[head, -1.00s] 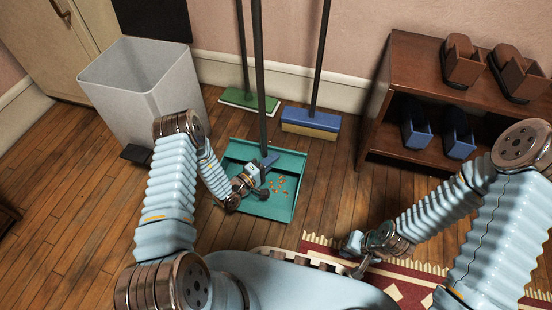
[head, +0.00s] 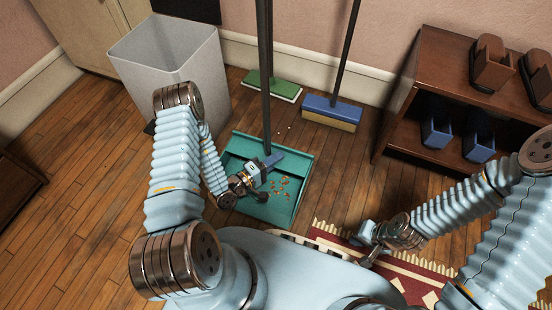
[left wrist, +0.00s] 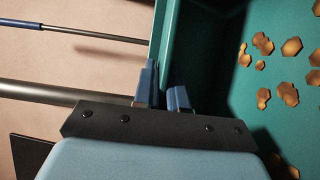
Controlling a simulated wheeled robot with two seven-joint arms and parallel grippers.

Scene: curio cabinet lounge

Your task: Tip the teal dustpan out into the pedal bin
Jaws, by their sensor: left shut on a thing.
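The teal dustpan (head: 292,208) hangs in front of me with its long dark upright handle (head: 265,75). Small orange-brown crumbs (head: 284,187) lie scattered inside it; they also show in the left wrist view (left wrist: 264,44). My left gripper (head: 270,162) is shut on the dustpan's wall, which runs between the blue fingers in the left wrist view (left wrist: 163,98). The pale grey pedal bin (head: 185,85) stands beyond and left of the dustpan, its top open and dark lid (head: 188,8) raised. My right gripper (head: 367,247) is low above the rug; its fingers are too unclear to judge.
A green broom (head: 270,85) and a blue broom (head: 332,112) stand near the back wall. A brown shelf (head: 440,75) with shoe-like items is at right. A red patterned rug (head: 400,280) lies front right. Wooden floor is clear at left.

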